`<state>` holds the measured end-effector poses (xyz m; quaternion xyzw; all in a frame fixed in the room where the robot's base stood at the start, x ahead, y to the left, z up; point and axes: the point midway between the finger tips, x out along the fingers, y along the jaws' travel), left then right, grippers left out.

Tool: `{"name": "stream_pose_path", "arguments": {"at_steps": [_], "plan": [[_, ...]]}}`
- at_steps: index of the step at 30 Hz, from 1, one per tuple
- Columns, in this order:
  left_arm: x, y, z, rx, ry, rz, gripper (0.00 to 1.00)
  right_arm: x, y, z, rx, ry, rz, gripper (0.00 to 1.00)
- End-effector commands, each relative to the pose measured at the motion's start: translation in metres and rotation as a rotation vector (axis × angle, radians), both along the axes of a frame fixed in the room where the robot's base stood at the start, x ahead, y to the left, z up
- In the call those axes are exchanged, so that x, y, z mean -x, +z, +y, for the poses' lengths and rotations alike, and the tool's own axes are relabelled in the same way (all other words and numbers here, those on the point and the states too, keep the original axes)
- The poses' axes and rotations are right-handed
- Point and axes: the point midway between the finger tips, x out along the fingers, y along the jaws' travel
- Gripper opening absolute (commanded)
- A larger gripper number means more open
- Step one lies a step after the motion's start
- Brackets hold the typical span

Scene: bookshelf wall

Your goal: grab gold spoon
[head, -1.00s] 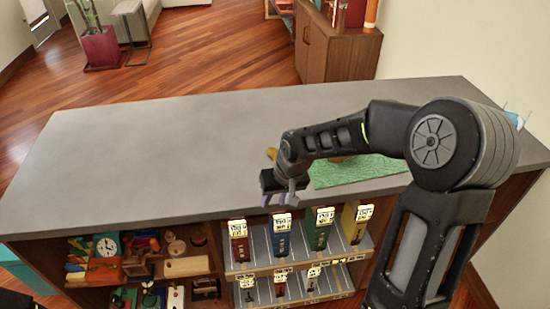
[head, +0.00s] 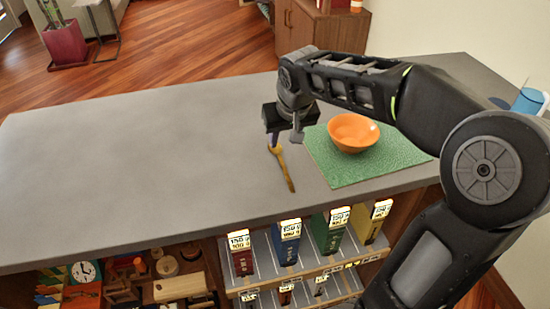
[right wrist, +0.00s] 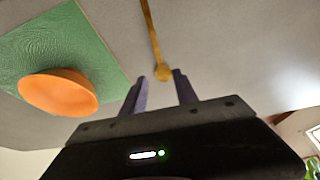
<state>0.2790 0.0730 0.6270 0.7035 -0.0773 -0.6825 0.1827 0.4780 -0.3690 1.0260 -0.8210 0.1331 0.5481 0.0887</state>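The gold spoon (head: 284,170) lies on the grey counter (head: 130,160), just left of the green mat. My right gripper (head: 272,140) is over the far end of the spoon, pointing down. In the right wrist view the two fingers (right wrist: 159,75) are apart with nothing held between them. The spoon (right wrist: 155,38) runs away from the gripper there, its rounded end close to the gap between the fingertips. I cannot tell the exact height of the fingers above the counter. My left gripper is not in view.
An orange bowl (head: 354,131) sits on the green mat (head: 325,165) right of the spoon. A blue cup (head: 527,101) is at the far right. The counter's left side is clear.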

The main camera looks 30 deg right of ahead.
Motion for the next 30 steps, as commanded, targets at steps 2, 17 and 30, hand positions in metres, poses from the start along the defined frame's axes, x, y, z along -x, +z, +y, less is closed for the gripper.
{"name": "stream_pose_path", "arguments": {"at_steps": [2,17,30], "plan": [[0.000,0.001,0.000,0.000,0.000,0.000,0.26,0.000,0.000,0.000,0.000,0.001,0.000,0.35],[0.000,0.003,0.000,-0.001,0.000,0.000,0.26,-0.010,-0.025,-0.003,0.000,0.002,0.001,0.35],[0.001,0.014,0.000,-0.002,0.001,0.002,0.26,-0.020,-0.052,-0.005,-0.001,0.002,0.006,0.35]]}}
